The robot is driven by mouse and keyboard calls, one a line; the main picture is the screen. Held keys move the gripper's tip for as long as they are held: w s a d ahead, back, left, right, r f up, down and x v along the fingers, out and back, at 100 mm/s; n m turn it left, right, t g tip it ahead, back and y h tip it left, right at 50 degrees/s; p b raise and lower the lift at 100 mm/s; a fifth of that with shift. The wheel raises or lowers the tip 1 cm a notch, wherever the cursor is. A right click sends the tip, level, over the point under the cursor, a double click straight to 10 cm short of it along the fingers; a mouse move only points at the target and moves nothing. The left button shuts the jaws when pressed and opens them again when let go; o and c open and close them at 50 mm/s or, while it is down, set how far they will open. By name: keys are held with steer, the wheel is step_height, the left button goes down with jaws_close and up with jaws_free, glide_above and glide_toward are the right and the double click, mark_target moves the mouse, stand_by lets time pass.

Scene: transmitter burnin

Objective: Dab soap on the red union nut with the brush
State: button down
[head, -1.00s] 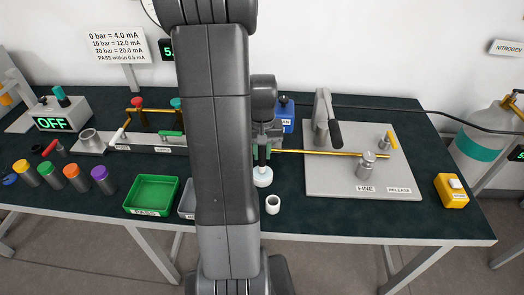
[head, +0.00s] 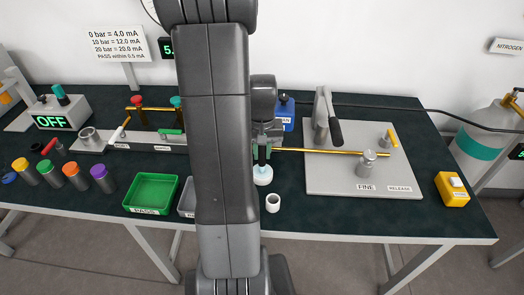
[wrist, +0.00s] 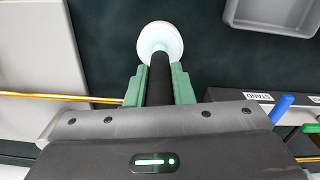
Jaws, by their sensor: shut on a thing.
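My gripper (wrist: 160,88), with green fingers, is shut on the black handle of the brush (wrist: 160,75). In the head view the brush (head: 262,154) points down, its lower end at a round white pot (head: 263,181). The pot also shows in the wrist view (wrist: 147,33). Pale blue shows where brush and pot meet; the bristles cannot be made out, nor whether they touch inside the pot. I cannot pick out the red union nut; my arm hides part of the bench and the brass line.
A small white cup (head: 272,203) stands just in front of the pot. A grey plate (head: 330,188) with levers and a brass tube lies to the right. A green tray (head: 152,210) and part of a grey tray (head: 186,211) lie to the left.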

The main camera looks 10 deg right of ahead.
stand_by(0.6)
steer(key=shift+r+p, duration=2.75)
steer(key=shift+r, duration=0.75)
